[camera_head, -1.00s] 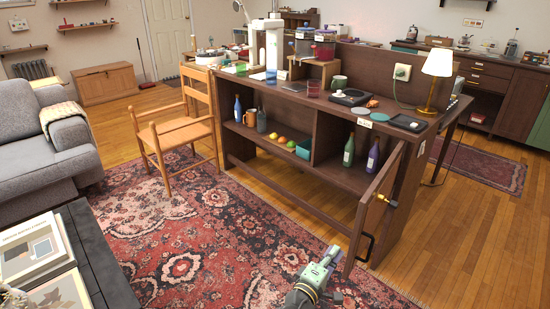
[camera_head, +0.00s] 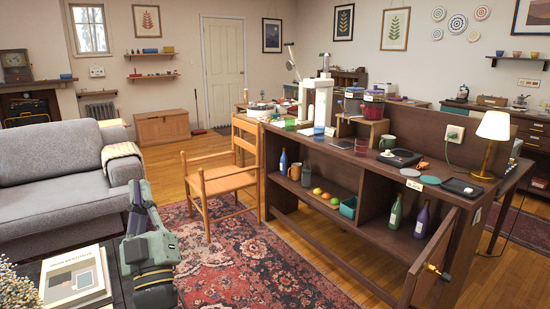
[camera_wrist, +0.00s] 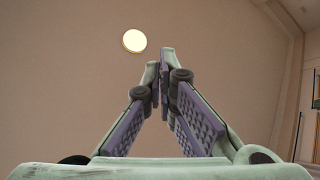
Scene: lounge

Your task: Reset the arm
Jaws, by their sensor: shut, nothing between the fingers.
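My arm is raised at the lower left of the head view, in front of the grey sofa and the low dark table. My gripper (camera_wrist: 165,58) points upward. In the wrist view its two fingers, with purple pads, meet at the tips with nothing between them. Behind the fingers is the plain ceiling with a round lamp (camera_wrist: 134,41). The gripper touches nothing that I can see.
A grey sofa (camera_head: 58,168) is at left. A book (camera_head: 75,277) lies on the low table near my arm. A wooden chair (camera_head: 222,182) stands on the patterned rug (camera_head: 225,262). The dark sideboard (camera_head: 318,222) at right has its cabinet door (camera_head: 436,262) open.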

